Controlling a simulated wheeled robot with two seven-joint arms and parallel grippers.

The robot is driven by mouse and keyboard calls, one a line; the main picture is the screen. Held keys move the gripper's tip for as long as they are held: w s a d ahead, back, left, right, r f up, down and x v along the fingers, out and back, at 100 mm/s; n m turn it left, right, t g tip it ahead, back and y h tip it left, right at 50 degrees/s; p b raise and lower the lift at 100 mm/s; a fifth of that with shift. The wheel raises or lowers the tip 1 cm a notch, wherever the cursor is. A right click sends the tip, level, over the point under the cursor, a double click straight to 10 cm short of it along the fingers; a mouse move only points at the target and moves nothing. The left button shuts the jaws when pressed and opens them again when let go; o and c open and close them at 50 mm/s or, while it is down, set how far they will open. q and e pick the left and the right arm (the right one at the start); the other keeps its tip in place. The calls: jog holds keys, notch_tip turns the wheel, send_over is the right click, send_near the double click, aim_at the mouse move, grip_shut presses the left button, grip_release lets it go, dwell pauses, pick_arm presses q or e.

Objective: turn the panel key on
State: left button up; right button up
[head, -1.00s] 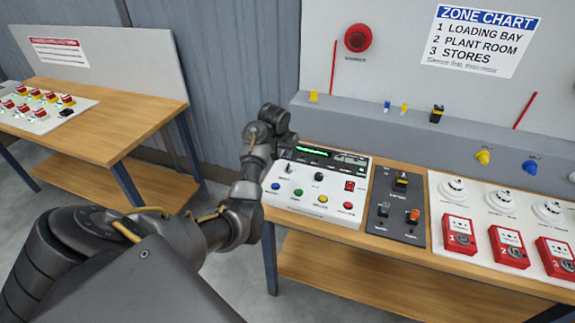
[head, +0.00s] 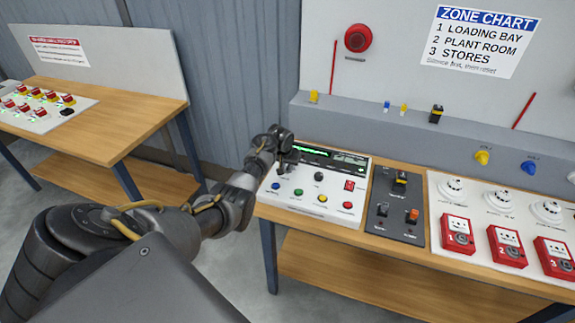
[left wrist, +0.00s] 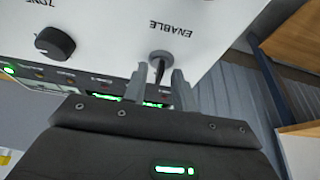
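The white control panel (head: 312,208) stands on the wooden bench. It has a green-lit display, a black knob (head: 319,176) and coloured buttons. In the left wrist view its key switch (left wrist: 161,58), a round metal barrel with a dark key, sits by the word ENABLE. My left gripper (left wrist: 160,85) is at the key, with one finger on each side and gaps between, so it looks open around it. In the head view my left gripper (head: 283,164) is over the panel's back left and hides most of the key. My right gripper is not in view.
A dark switch plate (head: 395,228) lies right of the panel, then a white board with red call points (head: 507,246) and detectors. The black knob shows near the key in the left wrist view (left wrist: 54,44). A grey ledge runs behind.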

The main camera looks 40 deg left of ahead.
pick_arm(q)
grip_shut()
